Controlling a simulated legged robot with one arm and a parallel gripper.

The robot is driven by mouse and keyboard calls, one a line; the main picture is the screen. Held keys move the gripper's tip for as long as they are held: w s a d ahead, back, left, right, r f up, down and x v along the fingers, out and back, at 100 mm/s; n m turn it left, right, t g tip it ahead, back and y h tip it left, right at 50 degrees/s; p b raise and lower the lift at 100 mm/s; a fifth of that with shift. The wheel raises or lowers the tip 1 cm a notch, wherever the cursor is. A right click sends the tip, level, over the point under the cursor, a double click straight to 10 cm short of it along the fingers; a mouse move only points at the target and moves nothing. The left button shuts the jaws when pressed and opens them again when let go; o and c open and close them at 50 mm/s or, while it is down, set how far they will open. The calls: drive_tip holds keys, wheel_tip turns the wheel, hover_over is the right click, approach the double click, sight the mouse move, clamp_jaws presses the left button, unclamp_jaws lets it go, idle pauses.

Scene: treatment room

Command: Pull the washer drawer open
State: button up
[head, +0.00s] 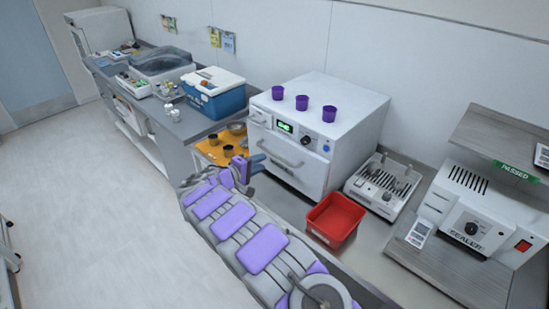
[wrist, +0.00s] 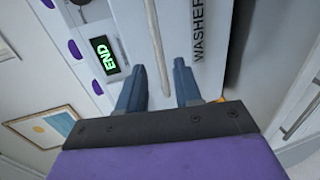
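The washer (head: 315,165) is a white box with a green-lit display and a curved bar handle (head: 281,154) on its front drawer, which looks closed. In the wrist view the display reads "END" and the word "WASHER" (wrist: 199,30) shows on the white front. The handle (wrist: 155,35) appears there as a pale bar running between my two blue fingers. My gripper (wrist: 160,66) is open, with a gap on both sides of the bar. In the head view my gripper (head: 257,163) is just left of the handle; exact depth is hard to tell.
Several purple cups, such as this one (head: 302,102), stand on the washer. A red bin (head: 333,219) and a white rack (head: 382,187) are to its right, and a sealer (head: 475,225) beyond. A blue cooler (head: 214,95) stands left. Open floor (head: 80,210) lies left.

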sight(276, 156)
drive_tip(key=shift+b+x, duration=0.4)
drive_tip(key=shift+x, duration=4)
drive_tip(key=shift+r, duration=0.15)
drive_tip(key=shift+c, duration=0.2)
drive_tip(key=shift+d, duration=0.1)
clamp_jaws()
